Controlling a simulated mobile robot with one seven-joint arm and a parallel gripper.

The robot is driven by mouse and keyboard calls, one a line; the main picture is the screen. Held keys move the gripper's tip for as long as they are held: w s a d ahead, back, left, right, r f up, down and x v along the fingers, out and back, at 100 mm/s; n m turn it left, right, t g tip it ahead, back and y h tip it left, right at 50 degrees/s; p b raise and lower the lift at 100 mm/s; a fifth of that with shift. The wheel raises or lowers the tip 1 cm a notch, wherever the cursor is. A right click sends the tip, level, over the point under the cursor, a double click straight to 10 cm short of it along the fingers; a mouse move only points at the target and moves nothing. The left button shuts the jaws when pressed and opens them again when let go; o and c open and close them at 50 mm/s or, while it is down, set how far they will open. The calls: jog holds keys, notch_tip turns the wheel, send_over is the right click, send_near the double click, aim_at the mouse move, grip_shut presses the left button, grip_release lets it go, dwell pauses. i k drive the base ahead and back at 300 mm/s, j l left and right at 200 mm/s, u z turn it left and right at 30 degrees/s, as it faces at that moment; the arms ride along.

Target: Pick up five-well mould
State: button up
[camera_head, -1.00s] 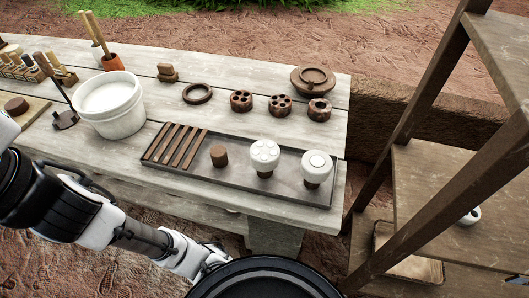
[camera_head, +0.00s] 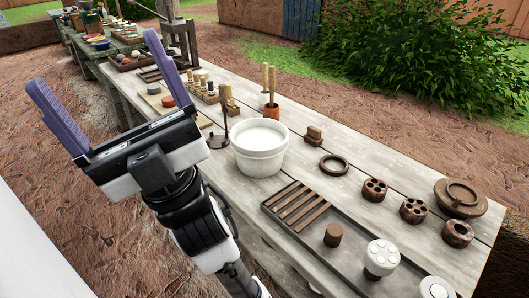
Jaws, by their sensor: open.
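Two dark brown round moulds with several wells each stand on the wooden table at the right, a left one (camera_head: 374,190) and a right one (camera_head: 413,211). Either could be the five-well mould; the wells are too small to count surely. A similar brown round piece with one large hole (camera_head: 457,234) stands to their right. My gripper (camera_head: 93,62) is at the upper left, its two purple fingers wide apart and pointing up, with nothing between them. It is off the table's near side, far from the moulds.
A white bucket (camera_head: 259,160) stands between my gripper and the moulds. A grey tray (camera_head: 350,262) in front of the moulds holds slats, a brown cylinder (camera_head: 333,235) and white-topped stamps (camera_head: 381,257). A brown ring (camera_head: 333,165) and a lidded dish (camera_head: 461,198) stand near the moulds.

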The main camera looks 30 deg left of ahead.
aim_at(381, 257)
jog(key=k+l+z, duration=0.1)
jog(key=z, duration=0.35)
jog(key=k+l+z, duration=0.25)
jog(key=z, duration=0.25)
